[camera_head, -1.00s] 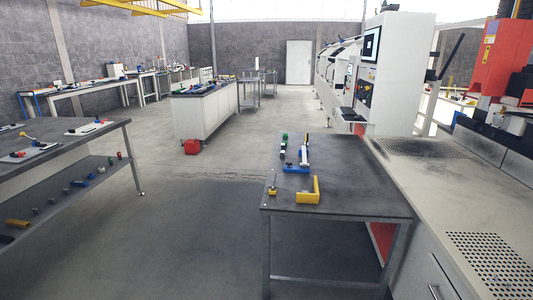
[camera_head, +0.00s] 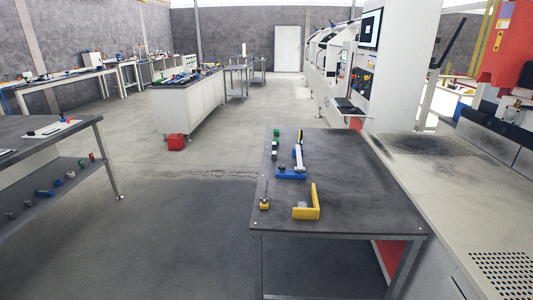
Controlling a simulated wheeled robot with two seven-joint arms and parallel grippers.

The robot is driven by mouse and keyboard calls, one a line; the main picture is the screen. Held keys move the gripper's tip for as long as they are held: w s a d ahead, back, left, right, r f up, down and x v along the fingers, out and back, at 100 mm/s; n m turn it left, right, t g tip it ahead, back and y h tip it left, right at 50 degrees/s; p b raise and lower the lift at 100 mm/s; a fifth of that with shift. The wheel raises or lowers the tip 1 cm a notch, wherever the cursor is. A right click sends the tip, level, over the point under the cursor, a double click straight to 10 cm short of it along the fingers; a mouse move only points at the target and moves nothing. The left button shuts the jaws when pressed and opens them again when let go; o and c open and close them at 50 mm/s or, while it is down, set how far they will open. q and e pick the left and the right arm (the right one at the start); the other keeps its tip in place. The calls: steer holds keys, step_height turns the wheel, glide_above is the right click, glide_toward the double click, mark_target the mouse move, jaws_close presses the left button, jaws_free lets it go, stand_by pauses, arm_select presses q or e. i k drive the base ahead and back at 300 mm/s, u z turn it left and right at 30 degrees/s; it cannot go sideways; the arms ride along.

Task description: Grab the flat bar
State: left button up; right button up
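A dark-topped table (camera_head: 350,180) stands at the centre right with several small parts on it. A light grey, narrow bar-like piece (camera_head: 298,157) stands at or on a blue base (camera_head: 291,174); it may be the flat bar, but I cannot tell for certain. A yellow L-shaped piece (camera_head: 309,212) lies near the table's front edge. A small yellow piece with a thin upright pin (camera_head: 264,205) is left of it. Small green parts (camera_head: 276,134) are toward the back left of the table. Neither of my grippers shows.
A white machine (camera_head: 400,70) stands behind the table, and a light bench with perforated plates (camera_head: 440,180) adjoins on the right. A shelved table (camera_head: 60,150) is at left. Open floor (camera_head: 190,230) lies between them.

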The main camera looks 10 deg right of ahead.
mark_target(299, 162)
steer(key=z, duration=0.05)
steer(key=i, duration=0.8)
steer(key=z, duration=1)
steer(key=i, duration=0.6)
steer(key=z, duration=0.65)
